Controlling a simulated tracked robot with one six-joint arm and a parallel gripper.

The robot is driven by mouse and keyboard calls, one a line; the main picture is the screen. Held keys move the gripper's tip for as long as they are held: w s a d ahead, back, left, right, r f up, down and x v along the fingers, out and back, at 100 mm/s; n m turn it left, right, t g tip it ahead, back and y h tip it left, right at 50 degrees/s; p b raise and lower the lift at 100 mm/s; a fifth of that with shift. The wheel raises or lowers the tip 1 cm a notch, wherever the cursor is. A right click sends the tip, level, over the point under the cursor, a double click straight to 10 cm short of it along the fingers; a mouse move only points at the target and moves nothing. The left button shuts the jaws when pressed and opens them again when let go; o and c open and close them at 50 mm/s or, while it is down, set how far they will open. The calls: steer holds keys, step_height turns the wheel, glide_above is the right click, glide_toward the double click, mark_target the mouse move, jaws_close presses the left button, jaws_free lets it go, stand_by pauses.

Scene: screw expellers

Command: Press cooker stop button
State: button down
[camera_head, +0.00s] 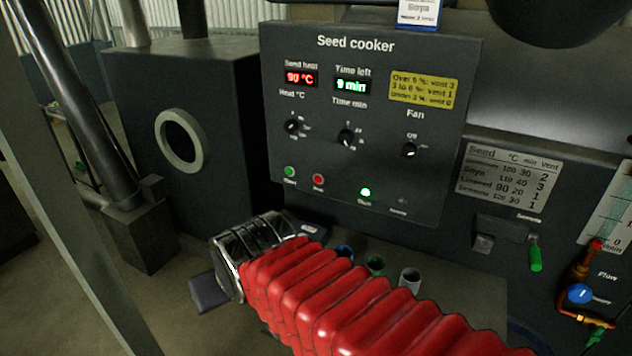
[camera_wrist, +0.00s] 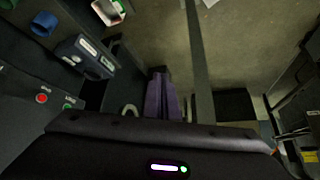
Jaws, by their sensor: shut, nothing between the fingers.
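The seed cooker panel (camera_head: 365,110) faces me in the head view. A red button (camera_head: 318,179) sits at its lower left, right of a green button (camera_head: 289,172). Their labels are too small to read surely. The wrist view shows the red button (camera_wrist: 41,98) and the green one (camera_wrist: 67,106) at its left. The displays read 90 °C and 9 min. My gripper (camera_head: 206,293) is below and left of the panel, apart from the buttons. In the wrist view its fingers (camera_wrist: 162,95) are together and empty, pointing away from the buttons toward the floor.
Several small cups, one blue (camera_wrist: 43,23), stand below the panel. A grey post (camera_head: 60,170) rises at the left. A dark machine with a round port (camera_head: 200,142) is behind. A lever with a green handle (camera_head: 536,256) and pipework are at the right.

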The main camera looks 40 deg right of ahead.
mark_target(318, 179)
steer(key=w+d+f+m+t+h, duration=0.3)
steer(key=w+d+m+t, duration=0.35)
steer(key=w+d, duration=1)
steer(key=d+f+m+t+h, duration=0.1)
steer(key=d+m+t+h, duration=0.1)
steer(key=d+m, duration=0.2)
steer(key=d+f+m+t+h, duration=0.2)
steer(key=d+m+t+h, duration=0.1)
steer(key=d, duration=0.6)
steer(key=shift+s+d+f+m, duration=0.2)
steer(key=shift+s+m, duration=0.25)
steer(key=shift+m, duration=0.4)
steer(key=w+d, duration=0.3)
steer(key=d, duration=0.5)
steer(key=shift+d, duration=0.2)
stand_by(0.5)
steer(key=shift+w+d, duration=0.15)
steer(key=shift+d, duration=0.15)
